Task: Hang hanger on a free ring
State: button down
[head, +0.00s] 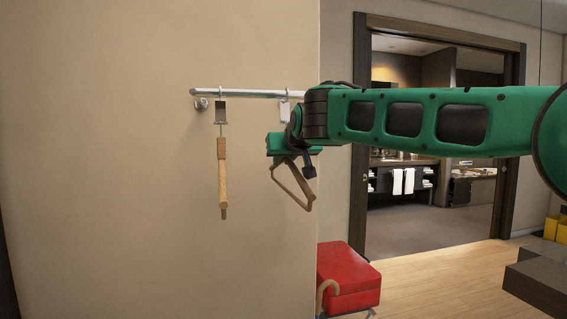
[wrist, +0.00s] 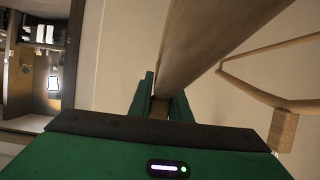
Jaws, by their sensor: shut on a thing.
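My gripper (wrist: 158,105) is shut on a wooden hanger (wrist: 202,45), which fills the upper middle of the wrist view. A chrome rail (head: 247,93) is fixed to the beige wall. A ring with a metal holder (head: 221,111) on its left part carries another wooden hanger (head: 223,180), hanging straight down. A second ring holder (head: 284,109) farther right looks empty; my arm partly hides that end of the rail.
A red case (head: 348,280) stands low at the wall's corner, with a curved tan hanger-like piece (head: 325,296) by it. A doorway (head: 440,130) opens to a bathroom behind my arm. Grey blocks (head: 538,279) lie at the right. The wall around the left hanger is clear.

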dwell(0.4)
jog(key=c, duration=1.6)
grip_release()
jog(key=shift+f, duration=0.1)
jog(key=shift+o, duration=0.2)
